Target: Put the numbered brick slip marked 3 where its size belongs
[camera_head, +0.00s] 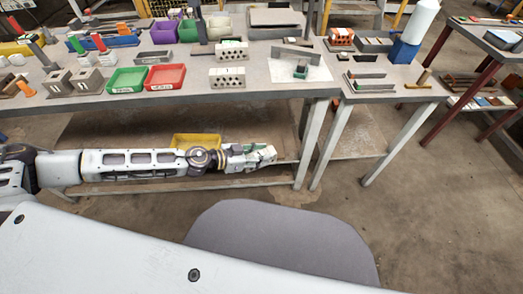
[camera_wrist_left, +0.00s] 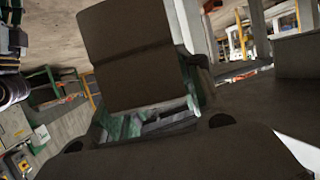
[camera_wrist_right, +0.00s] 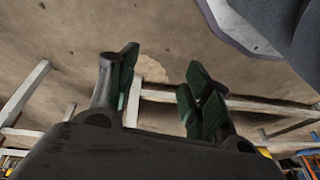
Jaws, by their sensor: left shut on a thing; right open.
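My left gripper (camera_head: 262,156) is in front of the table, below the level of its top. In the left wrist view it is shut on a dark brown flat block (camera_wrist_left: 125,50). No number can be read on the side of the block that shows. A green tray (camera_head: 127,80) and a red tray (camera_head: 166,77) lie side by side near the table's front edge, with small labels too blurred to read. Two pale hollow bricks (camera_head: 227,78) stand right of them. My right gripper (camera_wrist_right: 160,85) is open and empty in the right wrist view.
The grey table (camera_head: 290,88) also carries grey blocks (camera_head: 58,82) at left, a purple tray (camera_head: 163,32) and a green tray (camera_head: 189,31) behind. A yellow tray (camera_head: 197,141) sits on the lower shelf. A second table (camera_head: 390,97) stands at right. The floor between is clear.

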